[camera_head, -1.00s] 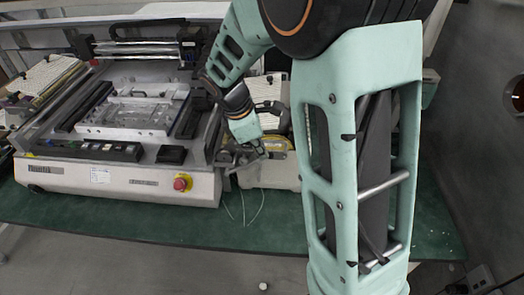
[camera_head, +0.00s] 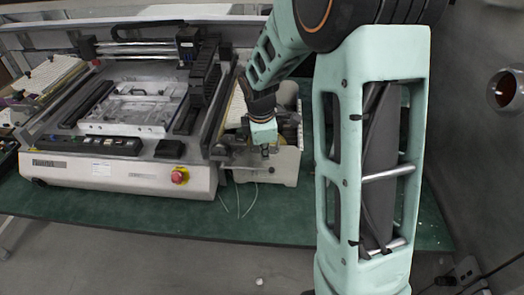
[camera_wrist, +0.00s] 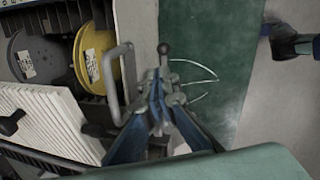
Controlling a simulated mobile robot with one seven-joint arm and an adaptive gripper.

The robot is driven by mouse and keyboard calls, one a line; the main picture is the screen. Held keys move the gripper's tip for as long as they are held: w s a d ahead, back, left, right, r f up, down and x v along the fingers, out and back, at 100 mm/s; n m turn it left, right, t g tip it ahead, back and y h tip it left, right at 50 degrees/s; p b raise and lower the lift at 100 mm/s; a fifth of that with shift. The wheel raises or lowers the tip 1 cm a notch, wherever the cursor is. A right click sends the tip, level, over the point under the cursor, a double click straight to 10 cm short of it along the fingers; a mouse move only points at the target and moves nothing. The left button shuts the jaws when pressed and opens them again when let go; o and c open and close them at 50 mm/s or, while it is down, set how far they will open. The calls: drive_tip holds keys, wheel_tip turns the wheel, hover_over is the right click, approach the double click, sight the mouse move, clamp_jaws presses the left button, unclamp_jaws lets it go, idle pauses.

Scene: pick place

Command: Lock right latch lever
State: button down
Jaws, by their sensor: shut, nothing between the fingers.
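My gripper (camera_head: 264,152) hangs over the front edge of the feeder unit (camera_head: 281,172), beside the machine's right end. In the wrist view its blue-sided fingers (camera_wrist: 161,100) are closed with nothing held. A small lever with a dark round knob (camera_wrist: 163,48) stands just beyond the fingertips, at the unit's edge. I cannot tell whether the tips touch it. A grey bent bar handle (camera_wrist: 108,80) is just left of the fingers. Which of these is the right latch lever is not clear, and the fingers hide part of the mechanism.
A yellow reel (camera_wrist: 97,58) and a grey reel (camera_wrist: 38,58) sit left of the handle. The large machine (camera_head: 120,172) with a red stop button (camera_head: 179,176) stands to the left. Thin pale cables hang in front. The green table (camera_head: 250,225) is bare along its front.

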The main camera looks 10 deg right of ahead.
sight(271, 170)
drive_tip(key=shift+s+d+f+b, duration=0.1)
drive_tip(key=shift+d+f+b, duration=0.25)
drive_tip(key=shift+f, duration=0.55)
drive_tip(key=shift+s+d+f+b, duration=0.1)
drive_tip(key=shift+d+f+b, duration=0.3)
drive_tip(key=shift+f, duration=0.55)
drive_tip(key=shift+s+d+f+b, duration=0.15)
drive_tip(key=shift+f+b, duration=0.3)
drive_tip(key=shift+f, duration=0.45)
drive_tip(key=shift+r, duration=0.1)
